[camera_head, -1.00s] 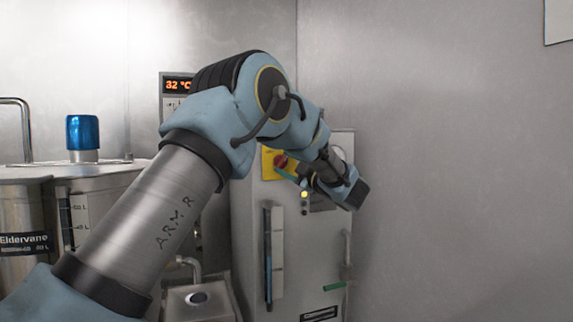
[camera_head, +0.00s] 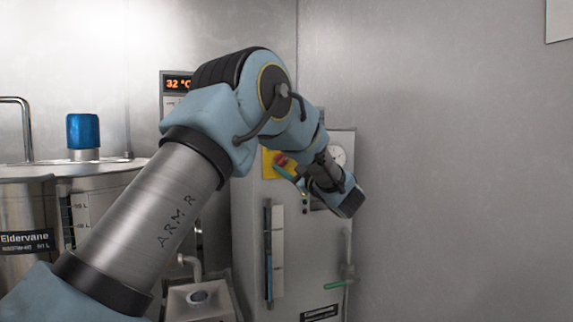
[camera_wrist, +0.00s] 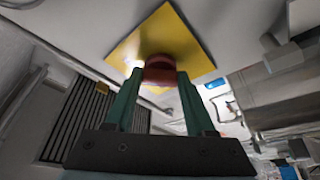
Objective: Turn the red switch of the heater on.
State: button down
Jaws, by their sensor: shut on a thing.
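The heater (camera_head: 250,215) is a grey cabinet against the back wall, partly behind my arm. Its red switch (camera_head: 280,158) sits on a yellow plate (camera_head: 268,170) high on the front. In the wrist view the red switch (camera_wrist: 160,72) stands out from the middle of the yellow plate (camera_wrist: 193,48). My gripper (camera_wrist: 158,82) has its two green fingers shut on the red switch, one on each side. In the head view my gripper (camera_head: 287,169) reaches the switch from the right, and the wrist hides part of the panel.
A round gauge (camera_head: 338,155) is on the cabinet, right of the switch. A display (camera_head: 178,84) reads 32 °C behind my arm. A green-handled valve (camera_head: 335,284) sits low on the cabinet. Metal tanks (camera_head: 95,185) stand at left. A bare wall is close on the right.

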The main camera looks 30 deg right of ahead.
jog(key=shift+c, duration=1.2)
grip_release()
jog(key=b+v, duration=0.1)
jog(key=v, duration=1)
